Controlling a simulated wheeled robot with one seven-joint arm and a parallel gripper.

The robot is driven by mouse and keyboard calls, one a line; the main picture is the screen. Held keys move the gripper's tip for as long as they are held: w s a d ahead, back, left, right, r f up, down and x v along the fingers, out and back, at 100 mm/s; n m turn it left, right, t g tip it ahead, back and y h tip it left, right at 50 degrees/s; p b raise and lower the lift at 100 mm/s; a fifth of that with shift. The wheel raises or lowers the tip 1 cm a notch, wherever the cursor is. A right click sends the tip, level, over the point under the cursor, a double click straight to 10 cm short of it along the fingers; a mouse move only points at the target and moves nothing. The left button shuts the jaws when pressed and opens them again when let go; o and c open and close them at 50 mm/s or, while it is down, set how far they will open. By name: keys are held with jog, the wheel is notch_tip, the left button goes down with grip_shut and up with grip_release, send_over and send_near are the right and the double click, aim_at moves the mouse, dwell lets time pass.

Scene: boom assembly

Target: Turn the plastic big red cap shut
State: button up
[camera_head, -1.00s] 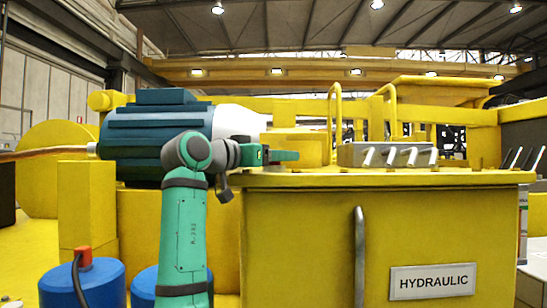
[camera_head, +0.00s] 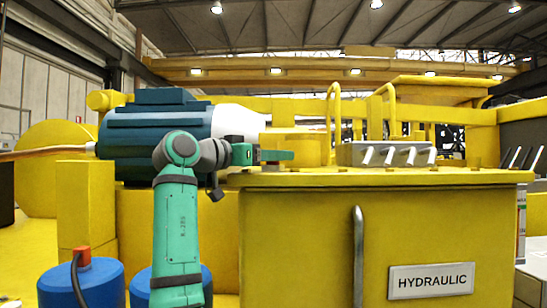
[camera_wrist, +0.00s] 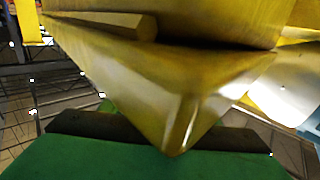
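No big red cap can be made out with certainty in either view. A small orange-red cap-like piece (camera_head: 82,256) sits on a blue cylinder (camera_head: 78,286) at the lower left in the head view. My gripper (camera_head: 288,155) is at the tank's left top edge, its green finger pointing right just above the lid. The wrist view shows the green gripper body (camera_wrist: 160,163) at the bottom, with a yellow corner (camera_wrist: 175,100) close in front of it, hiding the middle. Whether the fingers are apart cannot be told. No held thing shows.
The yellow hydraulic tank (camera_head: 300,240) fills the right, with a vertical handle (camera_head: 358,255) on its front. A lever block (camera_head: 390,153) and yellow hoops (camera_head: 334,120) stand on or behind its lid. A blue motor (camera_head: 155,135) is behind my arm.

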jog(key=shift+o, duration=0.9)
jog(key=shift+s+a, duration=0.1)
jog(key=v, duration=1)
jog(key=shift+a, duration=0.15)
jog(key=shift+s, duration=0.15)
jog(key=shift+s+a, duration=0.1)
